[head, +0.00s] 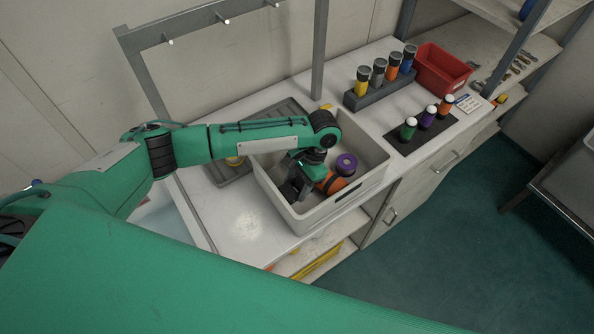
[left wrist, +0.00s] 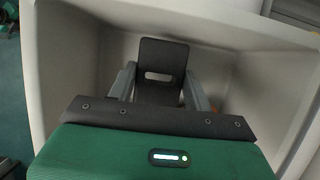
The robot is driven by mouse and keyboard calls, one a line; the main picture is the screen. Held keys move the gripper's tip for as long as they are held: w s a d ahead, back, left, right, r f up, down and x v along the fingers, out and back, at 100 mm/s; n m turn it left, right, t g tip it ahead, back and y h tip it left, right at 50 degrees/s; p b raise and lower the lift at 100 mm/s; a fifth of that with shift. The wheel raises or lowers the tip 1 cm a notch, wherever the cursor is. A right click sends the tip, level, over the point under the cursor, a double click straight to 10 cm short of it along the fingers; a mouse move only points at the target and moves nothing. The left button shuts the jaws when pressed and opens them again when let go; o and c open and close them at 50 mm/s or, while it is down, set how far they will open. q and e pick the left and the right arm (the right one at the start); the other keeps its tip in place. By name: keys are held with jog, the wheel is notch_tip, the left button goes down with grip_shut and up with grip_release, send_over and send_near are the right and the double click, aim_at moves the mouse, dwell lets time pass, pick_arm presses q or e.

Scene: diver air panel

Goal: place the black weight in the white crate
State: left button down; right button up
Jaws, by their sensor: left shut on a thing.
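The white crate (head: 378,172) stands on the bench; its pale inner walls also surround the left wrist view (left wrist: 265,75). My left gripper (head: 300,188) reaches down inside it. In the left wrist view the black weight (left wrist: 163,53), a dark plate with a slot, sits between the two grey fingers (left wrist: 160,92), which are shut on it. In the head view the weight is mostly hidden by the gripper. I cannot tell whether it touches the crate floor. My right gripper is not in view.
An orange item (head: 334,184) and a purple-topped one (head: 346,163) lie in the crate beside the gripper. A rack of several canisters (head: 372,92), a dark mat with bottles (head: 425,130) and a red bin (head: 441,68) stand to the right. A rail with hooks rises behind.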

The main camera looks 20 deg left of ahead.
aim_at(297, 193)
pick_arm(q)
jog(key=shift+f, duration=0.6)
jog(key=shift+f+p, duration=0.4)
jog(key=shift+f, duration=1.15)
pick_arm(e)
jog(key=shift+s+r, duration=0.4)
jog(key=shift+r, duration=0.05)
pick_arm(q)
jog(key=c, duration=0.6)
grip_release()
jog(key=shift+f, duration=0.15)
jog(key=shift+s, duration=0.1)
jog(key=b+v, duration=0.4)
jog(key=v, duration=0.8)
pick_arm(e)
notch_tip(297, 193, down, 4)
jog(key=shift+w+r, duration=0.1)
